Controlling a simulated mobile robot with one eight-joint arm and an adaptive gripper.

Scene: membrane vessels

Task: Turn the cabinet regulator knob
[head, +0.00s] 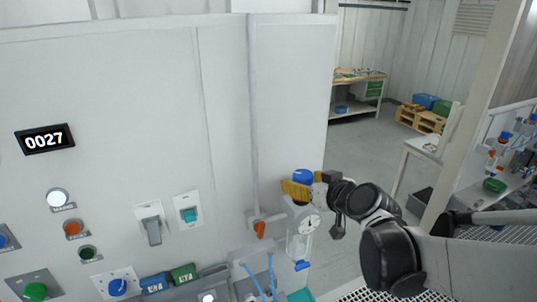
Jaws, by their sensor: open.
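The cabinet's regulator (302,220) is at the right end of the white cabinet front, with a round dial gauge and a clear bowl below. Its blue knob (303,176) shows at the top. My gripper (296,190) has reached in from the right, its yellow fingers at the knob's lower part. The fingers are open. They hide part of the knob and the regulator's top, and I cannot tell whether they touch the knob.
An orange valve handle (260,229) is close on the left of the regulator. The cabinet front (130,110) carries a 0027 display (44,139), switches and buttons.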

